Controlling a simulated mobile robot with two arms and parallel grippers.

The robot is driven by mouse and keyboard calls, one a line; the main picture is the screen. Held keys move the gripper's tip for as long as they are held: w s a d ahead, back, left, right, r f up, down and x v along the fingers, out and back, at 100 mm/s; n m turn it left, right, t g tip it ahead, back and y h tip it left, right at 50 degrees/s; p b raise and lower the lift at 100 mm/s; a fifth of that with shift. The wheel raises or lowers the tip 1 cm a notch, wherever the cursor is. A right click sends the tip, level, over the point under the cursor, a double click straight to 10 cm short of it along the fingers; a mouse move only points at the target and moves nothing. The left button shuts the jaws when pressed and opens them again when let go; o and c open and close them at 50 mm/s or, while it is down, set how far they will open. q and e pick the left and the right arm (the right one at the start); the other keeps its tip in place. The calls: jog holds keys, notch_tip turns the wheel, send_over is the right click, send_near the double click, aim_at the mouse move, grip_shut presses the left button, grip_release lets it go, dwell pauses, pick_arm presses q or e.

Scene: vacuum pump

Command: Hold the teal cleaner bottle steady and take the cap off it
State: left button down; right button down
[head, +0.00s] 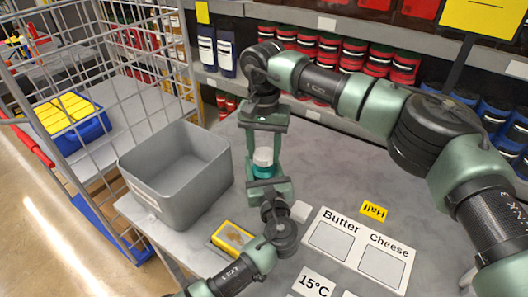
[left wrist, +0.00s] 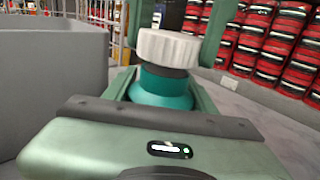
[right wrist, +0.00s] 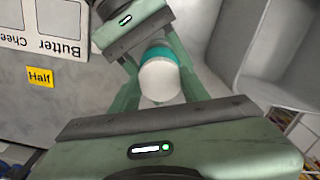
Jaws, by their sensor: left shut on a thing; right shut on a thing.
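My left gripper (head: 265,179) is shut on the bottle's body from the near side. My right gripper (head: 264,150) reaches down from the far side and is shut on the cap. In the left wrist view, the ribbed white cap (left wrist: 167,48) sits above the teal bottle (left wrist: 160,90), with a dark band between them. I cannot tell whether the cap is loose. The right wrist view shows the cap (right wrist: 160,80) between the fingers, with teal (right wrist: 160,53) beyond it.
A grey open bin (head: 178,187) stands left of the bottle. A small yellow-topped box (head: 232,237) and a label board (head: 357,247) lie on the table nearby. A shelf with red jars (head: 352,58) runs behind. A wire cage cart (head: 95,75) stands at left.

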aim_at(264, 154)
jog(key=shift+r, duration=2)
pick_arm(q)
jog(key=shift+c, duration=2.1)
grip_release()
